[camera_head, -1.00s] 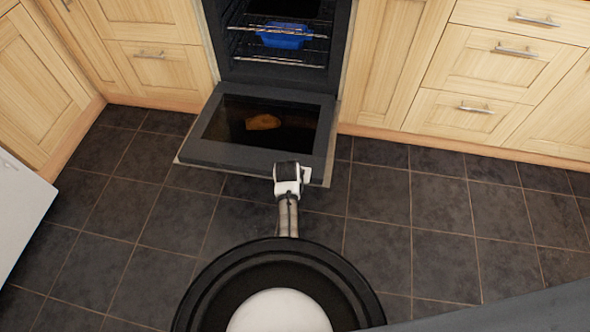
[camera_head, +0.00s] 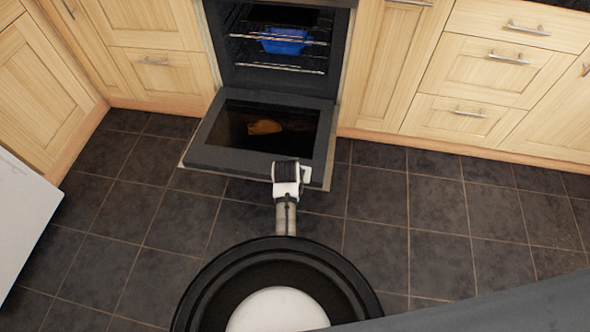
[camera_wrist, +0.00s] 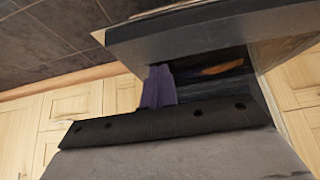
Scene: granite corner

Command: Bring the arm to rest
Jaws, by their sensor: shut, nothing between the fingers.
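My arm shows in the head view, with its white and black wrist just in front of the lowered oven door (camera_head: 200,158). The fingers cannot be made out there. In the wrist view my gripper (camera_wrist: 158,88) shows as two purplish fingers close together, shut and empty. Beyond them is the dark oven door (camera_wrist: 180,30), apart from the fingers as far as I can tell.
The oven (camera_head: 225,75) stands open, with a blue dish (camera_head: 284,42) on its rack. An orange-brown piece (camera_head: 264,127) shows on the door's glass. Wooden cabinets (camera_head: 470,75) line both sides. A white surface (camera_head: 25,215) is at left. The tiled floor (camera_head: 440,200) is clear.

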